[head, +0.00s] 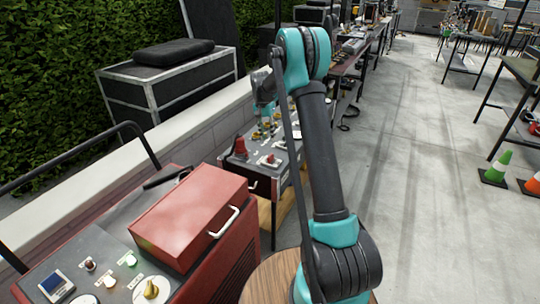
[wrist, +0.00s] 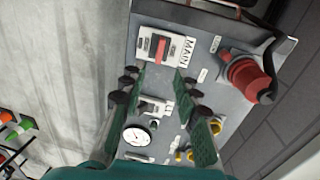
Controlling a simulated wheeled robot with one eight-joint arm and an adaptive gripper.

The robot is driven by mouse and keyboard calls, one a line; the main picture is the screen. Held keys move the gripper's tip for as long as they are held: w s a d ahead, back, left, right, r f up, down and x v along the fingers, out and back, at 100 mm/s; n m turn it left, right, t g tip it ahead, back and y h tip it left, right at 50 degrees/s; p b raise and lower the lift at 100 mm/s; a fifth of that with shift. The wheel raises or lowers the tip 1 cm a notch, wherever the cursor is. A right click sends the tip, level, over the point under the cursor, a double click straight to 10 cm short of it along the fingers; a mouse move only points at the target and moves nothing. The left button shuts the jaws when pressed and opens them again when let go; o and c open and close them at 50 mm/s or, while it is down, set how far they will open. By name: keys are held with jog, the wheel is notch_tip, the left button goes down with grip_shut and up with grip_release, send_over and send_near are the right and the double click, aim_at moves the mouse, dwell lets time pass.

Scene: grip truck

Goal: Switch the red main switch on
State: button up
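The red main switch (wrist: 161,49) sits on a white plate beside the label "MAIN" on a grey panel (wrist: 205,85). Its red handle lies roughly up-down in the wrist view; I cannot tell whether this is on or off. My gripper (wrist: 160,78) is open and empty, its two green-padded fingers apart, with the switch ahead of and between the fingertips in that view. No contact with the switch shows.
A large red plug (wrist: 250,75) with a black cable stands right of the switch. A gauge (wrist: 136,135), a smaller switch and yellow sockets are lower on the panel. In the head view, a red box (head: 190,215) is front left; traffic cones (head: 495,167) stand on open floor right.

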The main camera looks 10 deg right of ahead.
aim_at(270, 155)
jog(key=f, duration=0.7)
jog(key=d+f, duration=0.1)
jog(key=f, duration=0.2)
jog(key=shift+s+f, duration=0.3)
jog(key=shift+s, duration=0.05)
grip_shut()
